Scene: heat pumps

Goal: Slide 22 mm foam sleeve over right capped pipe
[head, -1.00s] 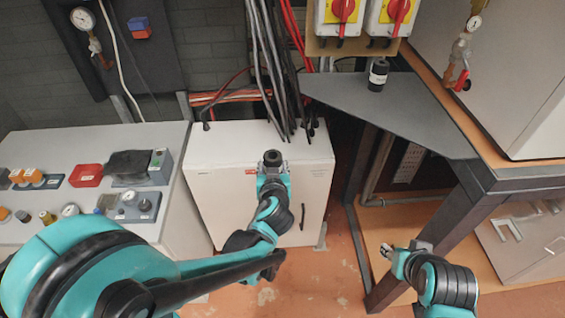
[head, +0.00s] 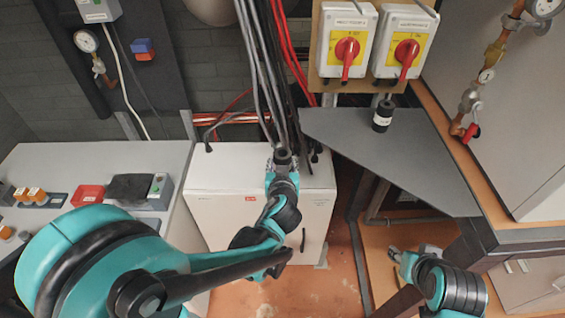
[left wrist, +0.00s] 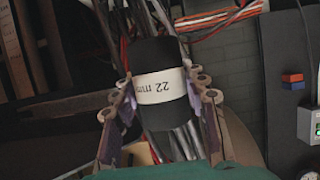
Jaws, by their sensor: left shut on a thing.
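My left gripper (head: 281,170) is shut on a black foam sleeve (head: 283,157), held in front of the hanging cables near the back edge of the white box. In the left wrist view the sleeve (left wrist: 158,60) sits between the two fingers, and its white label reads 22 mm upside down. A second black sleeve (head: 383,115) with a white label stands upright on the grey shelf. My right gripper (head: 408,258) is low at the right, apart from everything; its fingers are too small to read. I cannot make out a right capped pipe.
The white box (head: 245,200) stands below the cables (head: 262,75). The grey shelf (head: 400,155) is to the right, under two red rotary switches (head: 347,50). Brass pipework with a gauge and red valve (head: 471,131) is at the far right. A control bench (head: 85,158) is at left.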

